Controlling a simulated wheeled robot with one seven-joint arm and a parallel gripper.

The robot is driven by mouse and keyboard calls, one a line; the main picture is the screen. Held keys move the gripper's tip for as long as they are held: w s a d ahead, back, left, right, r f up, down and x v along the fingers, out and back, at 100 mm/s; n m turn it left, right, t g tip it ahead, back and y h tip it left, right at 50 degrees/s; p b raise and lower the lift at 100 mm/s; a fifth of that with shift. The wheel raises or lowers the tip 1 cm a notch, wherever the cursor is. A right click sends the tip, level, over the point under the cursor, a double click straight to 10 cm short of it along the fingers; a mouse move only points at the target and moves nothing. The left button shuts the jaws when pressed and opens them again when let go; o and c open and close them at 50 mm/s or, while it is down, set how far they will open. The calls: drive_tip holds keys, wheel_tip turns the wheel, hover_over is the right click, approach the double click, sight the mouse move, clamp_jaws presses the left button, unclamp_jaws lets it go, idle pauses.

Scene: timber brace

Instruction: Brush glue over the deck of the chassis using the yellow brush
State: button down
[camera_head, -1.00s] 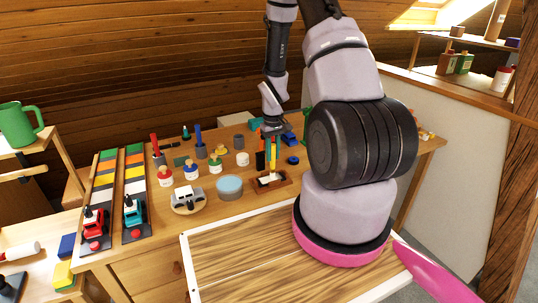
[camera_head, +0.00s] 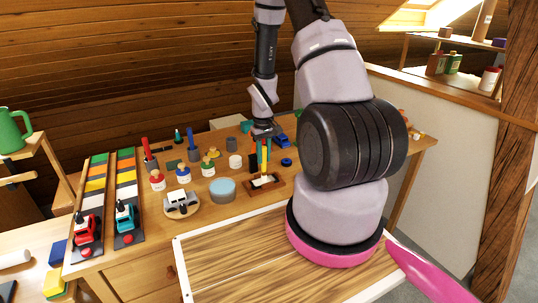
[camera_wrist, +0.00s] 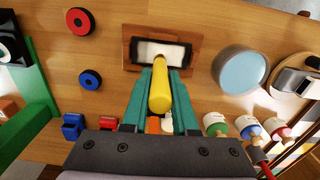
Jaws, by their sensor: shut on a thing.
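My gripper (camera_wrist: 160,85), with teal fingers, is shut on the yellow brush (camera_wrist: 160,95). In the head view the yellow brush (camera_head: 264,156) points down, roughly upright, at the brown tray (camera_head: 277,184). The tray (camera_wrist: 132,50) holds a white pad or glue (camera_wrist: 150,49). The brush's lower end is at or just above the white area; contact cannot be told. The grey chassis (camera_head: 178,197) sits on a round wooden stand (camera_head: 183,213) left of the tray. Part of the chassis (camera_wrist: 293,82) shows at the right of the wrist view.
A blue-topped round tub (camera_head: 222,187) stands between chassis and tray. Several glue or paint bottles (camera_head: 183,174) and brush pots (camera_head: 194,153) stand behind. Blue (camera_wrist: 90,80) and red (camera_wrist: 79,20) wheels lie beside the tray. Two strips with toy trucks (camera_head: 126,216) are at left.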

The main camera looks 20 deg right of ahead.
drive_tip(key=shift+a, duration=2.1)
drive_tip(key=d, duration=0.8)
drive_tip(key=shift+w, duration=0.1)
wheel_tip(320, 180, up, 6)
wheel_tip(320, 180, up, 3)
idle(0.4)
idle(0.6)
